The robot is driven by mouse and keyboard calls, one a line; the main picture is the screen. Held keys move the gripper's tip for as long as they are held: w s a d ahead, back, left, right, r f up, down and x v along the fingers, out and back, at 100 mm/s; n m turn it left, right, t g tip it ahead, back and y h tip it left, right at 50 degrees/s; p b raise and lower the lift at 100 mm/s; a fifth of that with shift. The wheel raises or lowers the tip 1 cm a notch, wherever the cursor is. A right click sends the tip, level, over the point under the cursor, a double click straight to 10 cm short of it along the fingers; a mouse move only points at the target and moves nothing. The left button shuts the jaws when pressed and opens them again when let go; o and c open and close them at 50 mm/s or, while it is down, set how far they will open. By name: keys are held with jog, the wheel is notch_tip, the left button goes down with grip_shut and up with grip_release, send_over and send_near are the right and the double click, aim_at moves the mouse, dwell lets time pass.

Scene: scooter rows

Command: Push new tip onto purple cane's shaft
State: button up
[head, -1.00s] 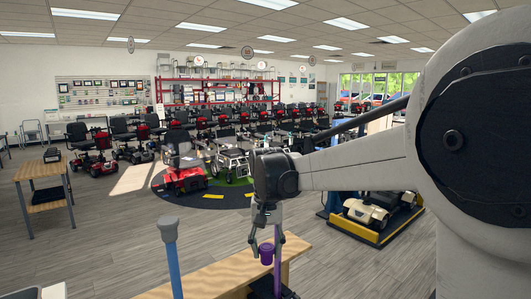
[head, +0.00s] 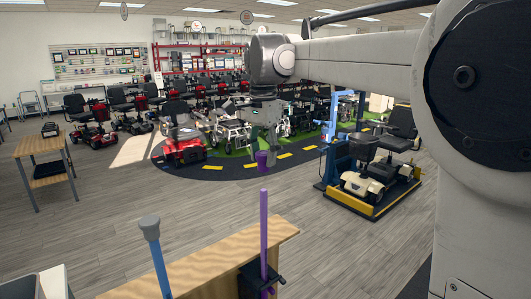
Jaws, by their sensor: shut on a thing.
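My gripper (head: 264,146) is shut on a small purple tip (head: 262,161). It holds the tip in the air above the top end of the purple cane's shaft (head: 263,228), with a visible gap between them in the head view. The shaft stands upright and bare-ended in a black clamp (head: 258,280) on the wooden bench (head: 207,262). The finger details are small, and how the tip's opening is turned cannot be told.
A blue cane (head: 159,268) with a grey tip (head: 149,222) stands left of the purple shaft. A wooden table (head: 38,146) is far left. A scooter on a yellow-edged lift (head: 365,208) stands right. The floor behind the bench is open.

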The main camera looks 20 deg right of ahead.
jog(key=b, duration=0.3)
send_over(263, 190)
jog(key=shift+w+d+f, duration=0.1)
jog(key=shift+f, duration=2.35)
jog(key=shift+f+b, duration=0.65)
jog(key=shift+f, duration=1.45)
dwell(3.1)
